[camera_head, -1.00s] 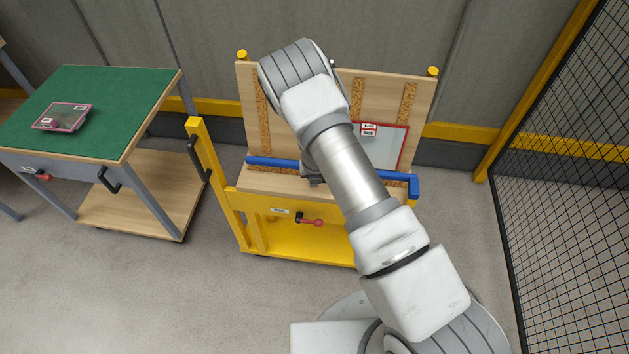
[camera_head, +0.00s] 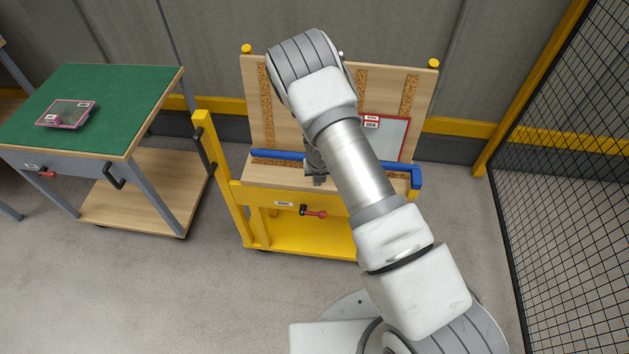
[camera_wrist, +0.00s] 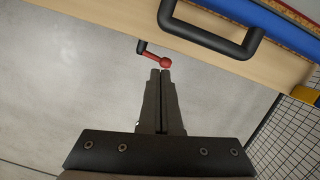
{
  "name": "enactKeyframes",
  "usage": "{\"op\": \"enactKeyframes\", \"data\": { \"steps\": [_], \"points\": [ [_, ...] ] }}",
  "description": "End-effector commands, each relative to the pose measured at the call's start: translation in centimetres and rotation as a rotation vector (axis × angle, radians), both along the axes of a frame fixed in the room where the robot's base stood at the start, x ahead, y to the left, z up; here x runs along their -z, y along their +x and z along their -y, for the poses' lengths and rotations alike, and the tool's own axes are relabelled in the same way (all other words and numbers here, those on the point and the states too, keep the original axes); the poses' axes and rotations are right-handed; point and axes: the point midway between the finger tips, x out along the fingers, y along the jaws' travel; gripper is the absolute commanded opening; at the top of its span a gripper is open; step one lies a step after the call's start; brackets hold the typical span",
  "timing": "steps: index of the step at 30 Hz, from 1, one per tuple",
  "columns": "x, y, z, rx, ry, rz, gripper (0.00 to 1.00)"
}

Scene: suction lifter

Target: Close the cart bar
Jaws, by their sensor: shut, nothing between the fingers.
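The yellow cart (camera_head: 295,236) stands against the back wall with an upright wooden back. A blue bar (camera_head: 275,155) runs across it, just above the wooden shelf, with a bent right end (camera_head: 417,178); my arm hides part of its middle. A red-tipped lever (camera_head: 314,213) is on the cart's front. In the wrist view my gripper (camera_wrist: 160,72) is shut and empty, with its tips just below the red knob (camera_wrist: 165,64); I cannot tell whether they touch. A black handle (camera_wrist: 205,38) and the blue bar (camera_wrist: 270,25) lie beyond. In the head view my gripper is mostly hidden by my arm.
A green-topped table (camera_head: 125,90) with a framed part (camera_head: 67,114) stands on the left. A red-framed panel (camera_head: 385,140) leans on the cart's back. A black mesh fence (camera_head: 570,150) borders the right.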

Motion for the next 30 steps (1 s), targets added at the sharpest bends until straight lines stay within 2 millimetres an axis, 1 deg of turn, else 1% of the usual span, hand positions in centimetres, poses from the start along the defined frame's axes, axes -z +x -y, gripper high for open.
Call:
{"op": "enactKeyframes", "data": {
  "steps": [4,6,12,18,22,30],
  "points": [
    [-0.2,0.0,0.5,0.001,0.001,0.001,0.00],
    [-2.1,-0.3,0.2,-0.002,0.001,0.004,0.00],
    [-6.2,-1.3,0.0,-0.003,0.000,0.003,0.00],
    [-9.0,-2.0,-0.1,-0.003,0.000,0.002,0.00],
    [-9.8,-2.2,-0.1,-0.001,0.001,0.001,0.00],
    [-10.1,-2.3,-0.1,-0.007,0.001,0.002,0.00]
  ]
}}
